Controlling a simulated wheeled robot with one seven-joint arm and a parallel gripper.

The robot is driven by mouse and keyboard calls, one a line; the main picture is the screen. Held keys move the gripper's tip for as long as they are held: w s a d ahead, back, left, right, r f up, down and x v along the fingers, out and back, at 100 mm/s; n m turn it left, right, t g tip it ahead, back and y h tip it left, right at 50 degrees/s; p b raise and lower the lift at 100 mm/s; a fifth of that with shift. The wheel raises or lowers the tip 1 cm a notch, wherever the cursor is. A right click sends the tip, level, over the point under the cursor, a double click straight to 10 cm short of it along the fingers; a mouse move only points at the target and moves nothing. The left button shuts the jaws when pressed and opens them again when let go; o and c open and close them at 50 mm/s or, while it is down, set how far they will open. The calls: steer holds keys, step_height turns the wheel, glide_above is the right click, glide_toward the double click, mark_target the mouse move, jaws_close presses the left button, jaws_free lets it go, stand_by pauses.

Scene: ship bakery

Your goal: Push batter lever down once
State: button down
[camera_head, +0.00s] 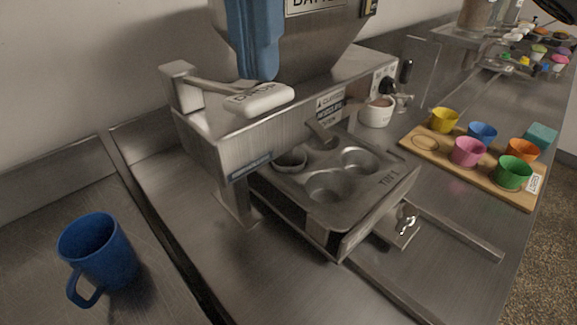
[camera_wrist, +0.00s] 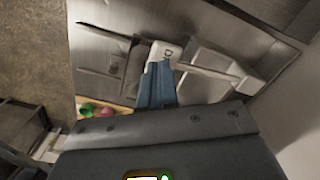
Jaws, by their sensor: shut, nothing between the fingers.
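The batter lever is a metal bar with a white handle (camera_head: 260,99) marked "DROP", on the left side of the steel batter machine (camera_head: 345,75). My gripper (camera_head: 260,72) is blue, points down, and is shut with nothing in it. Its tips are right above the white handle in the head view; I cannot tell whether they touch it. In the wrist view, the gripper fingers (camera_wrist: 157,85) reach toward the white handle (camera_wrist: 163,53) and partly cover it. A muffin tin (camera_head: 345,202) with round cups sits below the machine.
A blue mug (camera_head: 98,255) stands on the counter at the left. A wooden board (camera_head: 480,172) with several coloured cups lies to the right. A white cup (camera_head: 376,112) stands behind the tin. Metal rails (camera_head: 455,232) run along the counter in front of the machine.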

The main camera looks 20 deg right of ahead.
mark_target(261, 93)
step_height(261, 93, down, 7)
steer(key=b, duration=0.6)
steer(key=shift+b, duration=0.3)
stand_by(0.9)
steer(key=shift+r+p, duration=1.95)
steer(key=shift+r, duration=1.7)
steer(key=shift+r+p, duration=1.7)
steer(key=shift+r, duration=1.3)
